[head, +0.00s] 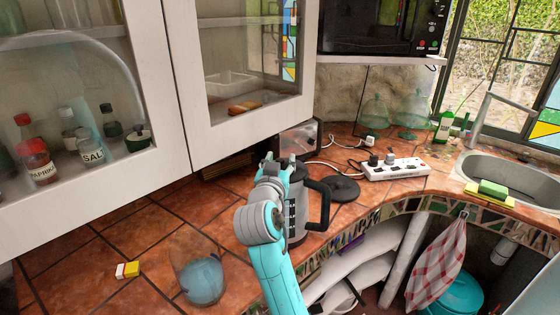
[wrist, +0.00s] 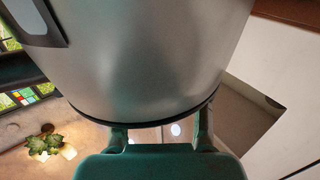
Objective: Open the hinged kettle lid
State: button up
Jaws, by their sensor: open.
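The kettle (head: 297,215) stands upright on the tiled counter, a grey metal body with a black handle (head: 323,203) on its right side. My gripper (head: 280,161) is at the top of the kettle, and my arm covers its left side. In the wrist view, the kettle's metal body (wrist: 155,55) fills the upper middle, with a dark rim line. The two fingertips (wrist: 161,134) are spread apart beside that rim, with nothing seen between them. The lid is mostly hidden, and I cannot tell whether it is open or touched.
A black round base (head: 341,188) lies right of the kettle, near a white power strip (head: 397,168) with cables. A glass with blue contents (head: 202,279) stands front left, near a yellow-and-white block (head: 128,270). Wall cabinets (head: 185,75) hang close above.

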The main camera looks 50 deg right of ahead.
jog(key=shift+w+d, duration=0.1)
jog(key=shift+d, duration=0.05)
jog(key=shift+c, duration=0.2)
grip_shut()
